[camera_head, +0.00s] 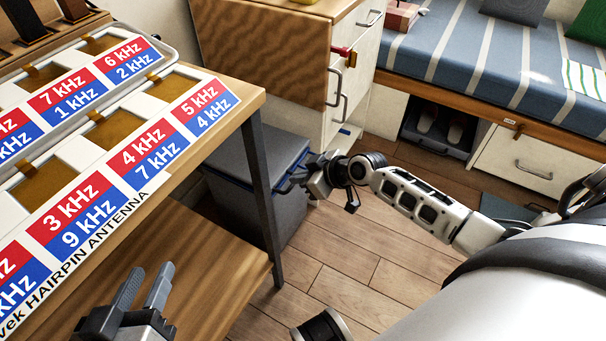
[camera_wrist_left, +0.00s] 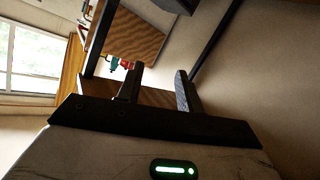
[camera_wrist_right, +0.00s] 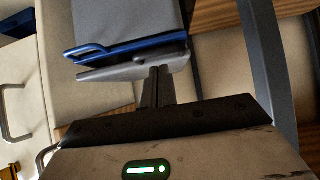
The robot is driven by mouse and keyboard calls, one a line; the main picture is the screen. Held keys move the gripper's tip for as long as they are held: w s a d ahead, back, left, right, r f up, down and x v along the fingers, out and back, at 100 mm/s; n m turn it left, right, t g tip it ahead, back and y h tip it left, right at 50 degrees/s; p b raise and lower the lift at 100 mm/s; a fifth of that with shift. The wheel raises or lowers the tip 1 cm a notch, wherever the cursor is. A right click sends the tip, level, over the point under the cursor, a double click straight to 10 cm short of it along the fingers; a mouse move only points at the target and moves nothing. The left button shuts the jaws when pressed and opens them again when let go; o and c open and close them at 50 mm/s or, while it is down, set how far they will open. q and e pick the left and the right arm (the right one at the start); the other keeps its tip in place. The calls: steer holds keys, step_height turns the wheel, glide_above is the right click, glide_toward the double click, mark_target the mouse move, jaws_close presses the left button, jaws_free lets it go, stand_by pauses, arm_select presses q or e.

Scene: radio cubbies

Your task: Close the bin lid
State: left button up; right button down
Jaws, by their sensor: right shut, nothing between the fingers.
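The grey bin (camera_head: 237,210) stands on the floor behind the table leg. Its grey lid (camera_head: 268,158) lies roughly level over the top, and I cannot tell if it is fully seated. A blue handle or rim (camera_wrist_right: 110,48) runs along the lid's front edge in the right wrist view. My right gripper (camera_head: 305,178) is shut and empty at the bin's front upper edge. Its fingertips (camera_wrist_right: 158,72) overlap the grey edge there; contact is unclear. My left gripper (camera_head: 146,286) is open and empty beside the table, far from the bin.
The table (camera_head: 255,98) with frequency-labelled cubbies fills the left, and its dark leg (camera_head: 264,200) stands close to the bin. A drawer cabinet (camera_head: 352,75) is behind the bin. A striped bed (camera_head: 480,60) is at the back right. The wooden floor (camera_head: 345,260) in front is clear.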

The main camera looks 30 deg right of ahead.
arm_select(q)
steer(key=b, duration=0.1)
steer(key=d+r+n+t+h+b, duration=0.1)
steer(key=b, duration=0.1)
steer(key=shift+w+r, duration=0.25)
steer(key=shift+r, duration=0.05)
arm_select(e)
steer(key=f, duration=0.4)
steer(key=shift+s+d, duration=0.15)
steer(key=shift+s, duration=0.1)
